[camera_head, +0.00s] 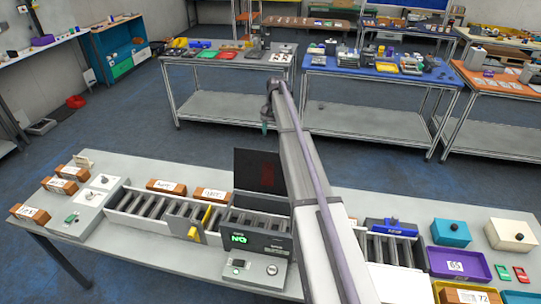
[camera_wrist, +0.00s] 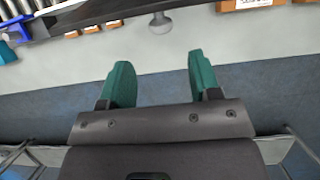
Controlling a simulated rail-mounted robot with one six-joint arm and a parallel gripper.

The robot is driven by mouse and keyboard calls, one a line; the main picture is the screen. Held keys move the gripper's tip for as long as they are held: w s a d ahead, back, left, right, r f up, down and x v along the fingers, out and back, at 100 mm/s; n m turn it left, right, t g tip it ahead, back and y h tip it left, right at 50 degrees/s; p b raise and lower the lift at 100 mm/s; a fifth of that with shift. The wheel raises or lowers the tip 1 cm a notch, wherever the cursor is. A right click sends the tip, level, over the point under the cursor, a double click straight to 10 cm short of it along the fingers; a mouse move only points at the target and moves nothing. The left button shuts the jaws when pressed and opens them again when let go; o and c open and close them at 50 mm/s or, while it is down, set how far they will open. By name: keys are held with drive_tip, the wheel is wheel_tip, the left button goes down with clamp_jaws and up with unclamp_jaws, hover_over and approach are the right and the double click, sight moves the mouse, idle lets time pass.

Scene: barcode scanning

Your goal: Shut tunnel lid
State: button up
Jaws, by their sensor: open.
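The scanning tunnel (camera_head: 252,241) sits across the conveyor at the middle of the near table, with a green "NO" on its display. Its dark lid (camera_head: 255,172) stands upright at the back, so the tunnel is open. My gripper (camera_head: 265,126) is beyond the lid and above it in the head view, partly hidden by my arm. In the wrist view my gripper (camera_wrist: 161,80) has its two teal fingers apart with nothing between them. A grey rounded knob (camera_wrist: 160,22) shows past the fingertips beside a dark edge; I cannot tell whether it belongs to the lid.
The roller conveyor (camera_head: 150,207) runs along the table, with a yellow stop (camera_head: 194,235) left of the tunnel. Labelled brown boxes (camera_head: 166,187) lie behind it. A purple tray (camera_head: 461,264) and a teal box (camera_head: 452,233) stand at the right. Floor is clear behind the table.

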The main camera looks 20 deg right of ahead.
sight(271, 153)
drive_tip(key=b+x, duration=0.6)
drive_tip(key=x, duration=0.3)
drive_tip(key=shift+w+b, duration=0.15)
drive_tip(key=shift+b, duration=0.2)
drive_tip(key=shift+r, duration=0.2)
drive_tip(key=shift+c, duration=0.2)
clamp_jaws()
